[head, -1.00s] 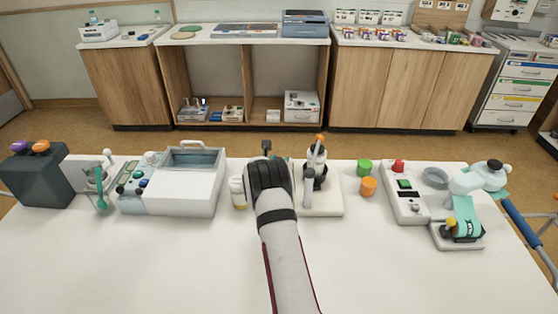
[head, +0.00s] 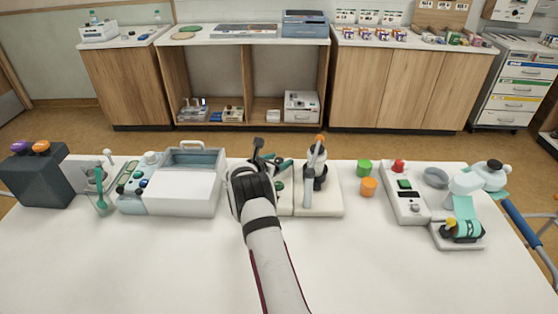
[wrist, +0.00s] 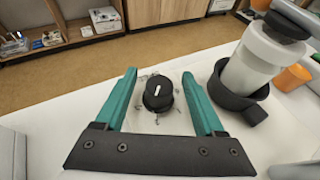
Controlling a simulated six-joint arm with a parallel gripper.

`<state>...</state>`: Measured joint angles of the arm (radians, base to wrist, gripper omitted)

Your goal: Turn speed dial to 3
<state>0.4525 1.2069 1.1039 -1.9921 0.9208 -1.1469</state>
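The speed dial (wrist: 158,97) is a round black knob with a short white pointer line, on a pale plate (wrist: 143,120) with small marks around it. In the wrist view the pointer runs nearly straight up the picture; the marks are too small to read. My gripper (wrist: 159,73) is open, one teal finger on each side of the dial with a visible gap on both sides. The head view shows my gripper (head: 275,160) over the device left of the mixer-like unit (head: 318,175); I cannot make out the dial there.
A white cylinder in a black holder (wrist: 240,90) stands close to the right finger. An orange cup (head: 368,187) and a green cup (head: 364,168) stand further right. A white lidded box (head: 185,190) stands to the left. The front of the table is clear.

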